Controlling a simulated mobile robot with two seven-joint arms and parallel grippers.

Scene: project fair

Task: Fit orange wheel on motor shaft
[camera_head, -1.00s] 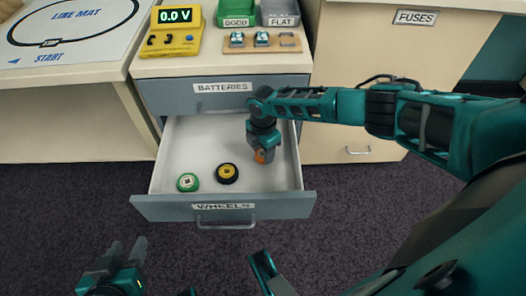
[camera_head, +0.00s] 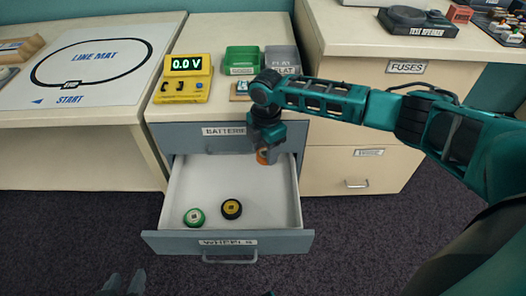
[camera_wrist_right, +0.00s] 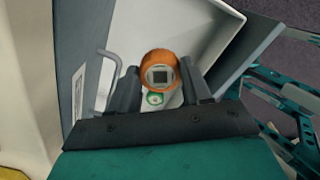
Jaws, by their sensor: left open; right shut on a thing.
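The orange wheel (camera_head: 263,157) is held in my right gripper (camera_head: 265,148) above the back right part of the open drawer. In the right wrist view the orange wheel (camera_wrist_right: 160,57) sits between the two dark fingers of the right gripper (camera_wrist_right: 158,80), its square-holed hub facing the camera. My left gripper (camera_head: 124,284) shows only its fingertips at the bottom left edge; it is open, low in front of the drawer and apart from it. I cannot make out a motor shaft in these views.
On the cabinet top stand a yellow meter (camera_head: 187,78), a green bin (camera_head: 242,60) and a grey bin (camera_head: 283,60). A speaker (camera_head: 416,20) is at the far right.

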